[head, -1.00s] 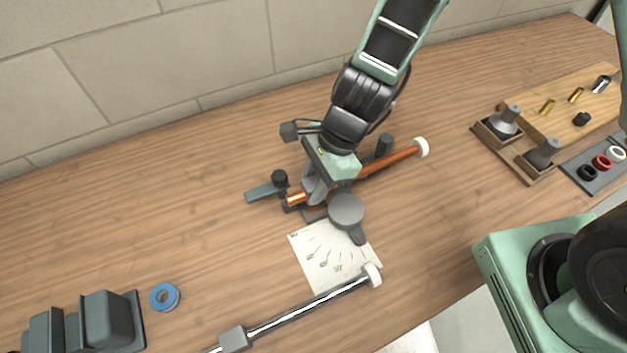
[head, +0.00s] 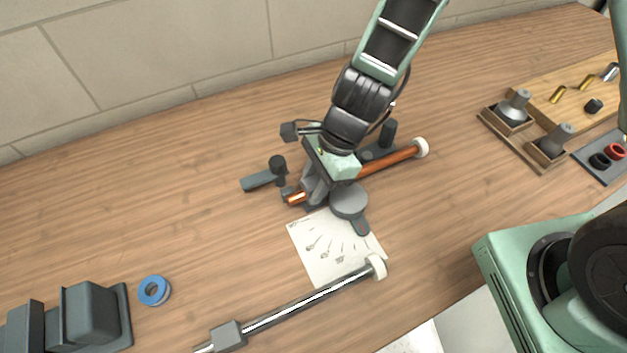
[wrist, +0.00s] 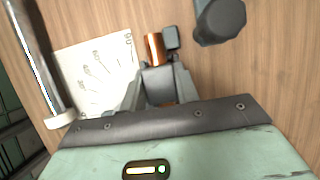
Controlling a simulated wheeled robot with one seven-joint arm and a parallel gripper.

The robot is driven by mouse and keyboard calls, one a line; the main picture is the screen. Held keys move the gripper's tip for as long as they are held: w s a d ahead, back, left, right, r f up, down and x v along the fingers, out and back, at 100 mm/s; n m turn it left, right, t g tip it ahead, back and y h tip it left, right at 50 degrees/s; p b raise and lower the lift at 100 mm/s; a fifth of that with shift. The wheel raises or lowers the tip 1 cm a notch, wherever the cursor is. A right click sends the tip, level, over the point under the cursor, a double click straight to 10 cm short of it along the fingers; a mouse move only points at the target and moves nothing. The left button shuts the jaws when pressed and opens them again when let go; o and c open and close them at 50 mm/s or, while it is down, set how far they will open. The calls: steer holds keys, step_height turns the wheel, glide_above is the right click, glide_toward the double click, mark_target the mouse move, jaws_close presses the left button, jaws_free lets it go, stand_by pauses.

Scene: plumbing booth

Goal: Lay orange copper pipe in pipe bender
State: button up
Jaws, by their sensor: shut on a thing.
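The orange copper pipe (head: 388,162) slants over the pipe bender, with a white cap at its right end. Its other end (wrist: 155,48) sticks out past my fingers in the wrist view. My gripper (head: 310,192) is shut on the pipe near this left end. The dark grey bender has a round disc (head: 349,201) in front of the pipe and black posts behind it. One post also shows in the wrist view (wrist: 220,20). My gripper hides the middle of the bender, so I cannot tell whether the pipe touches it.
A paper angle sheet (head: 330,250) lies in front of the bender. A silver rod (head: 310,300) with a white end rests before it. A blue tape ring (head: 154,291) and grey block holder are at left. Wooden holders (head: 540,150) stand at right. The back left is clear.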

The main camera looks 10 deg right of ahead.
mark_target(306, 185)
steer(key=shift+f, duration=0.15)
steer(key=o, duration=2)
step_height(306, 185, up, 5)
steer(key=p, duration=0.5)
